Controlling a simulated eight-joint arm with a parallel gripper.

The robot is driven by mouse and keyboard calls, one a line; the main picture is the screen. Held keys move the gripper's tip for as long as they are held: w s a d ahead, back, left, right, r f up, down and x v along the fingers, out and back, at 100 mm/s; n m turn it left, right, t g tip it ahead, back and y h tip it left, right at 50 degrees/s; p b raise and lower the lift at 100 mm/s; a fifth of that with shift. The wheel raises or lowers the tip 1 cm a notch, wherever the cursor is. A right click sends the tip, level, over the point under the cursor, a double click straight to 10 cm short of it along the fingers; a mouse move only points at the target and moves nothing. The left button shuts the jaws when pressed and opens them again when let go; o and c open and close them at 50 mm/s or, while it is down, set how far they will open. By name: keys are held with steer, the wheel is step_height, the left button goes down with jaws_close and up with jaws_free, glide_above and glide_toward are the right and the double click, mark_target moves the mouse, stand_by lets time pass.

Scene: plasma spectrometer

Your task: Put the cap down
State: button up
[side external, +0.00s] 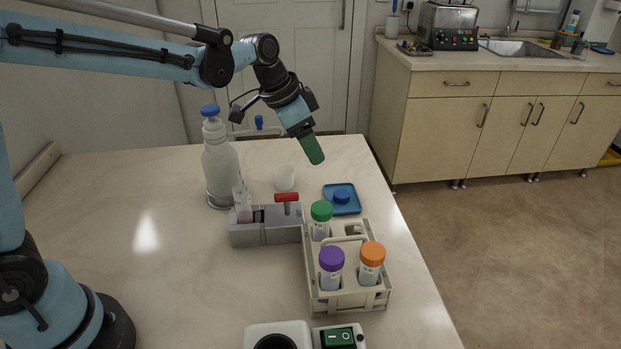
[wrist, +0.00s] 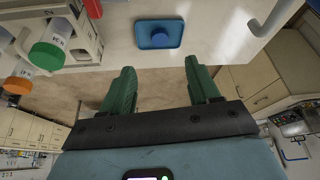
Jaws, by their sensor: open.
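A blue cap (side external: 342,196) rests on a small blue square tray (side external: 328,203) on the table. In the wrist view the cap (wrist: 159,37) sits near the middle of the tray (wrist: 140,44). My gripper (side external: 316,160) is above the table, behind and above the tray, apart from the cap. In the wrist view its two green fingers (wrist: 158,78) are spread with nothing between them. Beside the tray, a grey block (side external: 265,233) holds a tube (side external: 242,208) that appears uncapped.
A rack (side external: 348,300) holds tubes with green (side external: 321,211), purple (side external: 332,258) and orange (side external: 372,253) caps. A white bottle (side external: 220,165) with a blue top stands at the left. The tray is near the table's right edge. The table's left part is clear.

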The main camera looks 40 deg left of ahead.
steer(key=s+a+n+t+y, duration=0.1)
steer(key=s+a+n, duration=0.2)
steer(key=s, duration=0.6)
steer(key=s+a+n+t+y, duration=0.1)
steer(key=s+a+n+t, duration=0.1)
steer(key=s, duration=0.7)
steer(key=shift+a+n, duration=0.6)
steer(key=shift+n, duration=0.3)
steer(key=shift+s, duration=0.1)
